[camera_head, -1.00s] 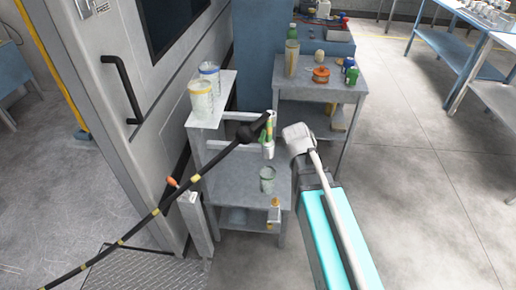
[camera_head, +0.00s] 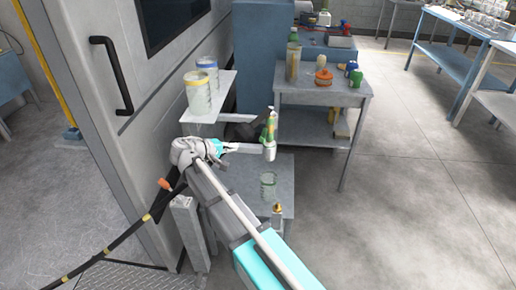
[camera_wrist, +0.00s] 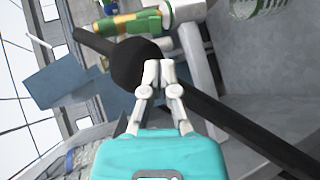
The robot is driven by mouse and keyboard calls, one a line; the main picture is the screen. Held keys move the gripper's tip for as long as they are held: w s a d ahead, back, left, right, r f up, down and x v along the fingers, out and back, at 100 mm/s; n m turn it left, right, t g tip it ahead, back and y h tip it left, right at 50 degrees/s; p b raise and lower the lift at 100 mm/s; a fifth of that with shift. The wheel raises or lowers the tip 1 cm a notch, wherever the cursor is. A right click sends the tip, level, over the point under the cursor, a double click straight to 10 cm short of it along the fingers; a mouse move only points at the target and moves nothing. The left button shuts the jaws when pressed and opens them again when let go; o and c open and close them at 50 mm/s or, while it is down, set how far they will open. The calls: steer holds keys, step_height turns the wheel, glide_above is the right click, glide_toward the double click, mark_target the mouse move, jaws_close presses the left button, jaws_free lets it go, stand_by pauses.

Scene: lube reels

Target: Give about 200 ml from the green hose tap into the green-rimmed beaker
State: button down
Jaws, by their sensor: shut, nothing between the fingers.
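The green hose tap (camera_head: 270,130) hangs over the lower table, with a green and yellow body and a pale metal end. It lies across the top of the wrist view (camera_wrist: 120,25). Its black hose has a round black bulge (camera_wrist: 137,64). The green-rimmed beaker (camera_head: 268,186) is clear and stands upright on the lower table below the tap. Part of it shows at the wrist view's top right (camera_wrist: 258,8). My gripper (camera_wrist: 159,68) is shut and empty, its fingertips seen against the bulge and hose. In the head view it is left of the tap; contact cannot be told.
A yellow-rimmed beaker (camera_head: 197,94) and a blue-rimmed beaker (camera_head: 208,72) stand on the shelf at left. A grey side table (camera_head: 335,93) holds a bottle, an orange item and small containers. A small gold-topped bottle (camera_head: 277,215) is low in front.

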steer(key=shift+a+r, duration=0.1)
steer(key=shift+a, duration=0.75)
steer(key=shift+d, duration=0.1)
steer(key=b, duration=0.5)
glide_toward(262, 141)
steer(key=shift+x, duration=3.9)
